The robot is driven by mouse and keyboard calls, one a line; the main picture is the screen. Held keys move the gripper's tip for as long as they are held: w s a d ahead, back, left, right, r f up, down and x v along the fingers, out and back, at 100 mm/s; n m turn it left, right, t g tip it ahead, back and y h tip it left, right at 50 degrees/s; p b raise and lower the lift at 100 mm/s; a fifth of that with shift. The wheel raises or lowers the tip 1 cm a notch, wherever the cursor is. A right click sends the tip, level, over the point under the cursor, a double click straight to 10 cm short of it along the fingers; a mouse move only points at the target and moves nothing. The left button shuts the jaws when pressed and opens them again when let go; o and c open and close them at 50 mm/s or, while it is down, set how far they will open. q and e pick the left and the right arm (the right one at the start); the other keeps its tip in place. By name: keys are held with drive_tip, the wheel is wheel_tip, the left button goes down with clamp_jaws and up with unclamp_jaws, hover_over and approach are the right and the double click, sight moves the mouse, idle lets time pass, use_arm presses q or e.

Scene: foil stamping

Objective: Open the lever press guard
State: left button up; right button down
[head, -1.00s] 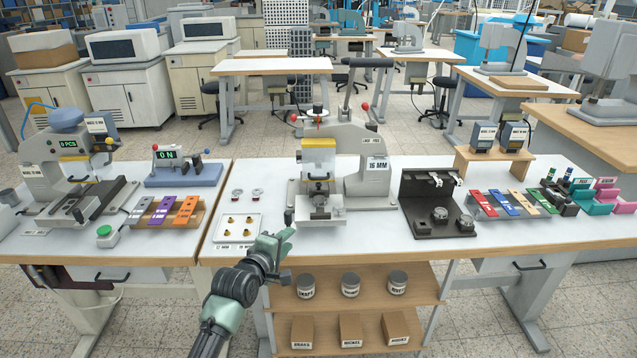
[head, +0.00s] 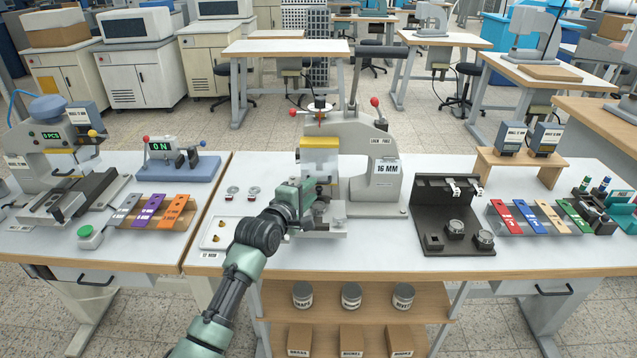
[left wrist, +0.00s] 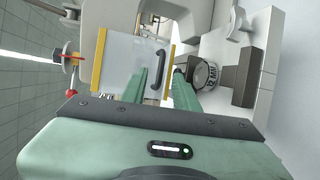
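The lever press (head: 352,140) stands on the middle table, labelled 16 MM. Its guard (head: 319,158) has a yellow top and hangs down at the front, closed. In the left wrist view the guard (left wrist: 118,62) is a clear panel with yellow edges and a dark handle (left wrist: 162,66). My left gripper (head: 318,189) is in front of the press at the guard's lower part, hiding the handle in the head view. In the left wrist view my left gripper (left wrist: 159,82) is open, its green fingers either side of the handle. I cannot tell whether they touch it. My right gripper is not in view.
A white tray (head: 207,240) with small brass pieces lies left of the press. A black fixture (head: 430,205) stands to its right, with coloured foil strips (head: 530,215) beyond. Another press (head: 50,150) stands on the left table.

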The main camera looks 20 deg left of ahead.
sight(319, 165)
use_arm(q)
drive_tip(key=x, duration=0.4)
drive_tip(key=shift+w+f, duration=0.15)
drive_tip(key=shift+w, duration=0.35)
clamp_jaws()
drive_tip(key=shift+f, duration=0.1)
idle(0.9)
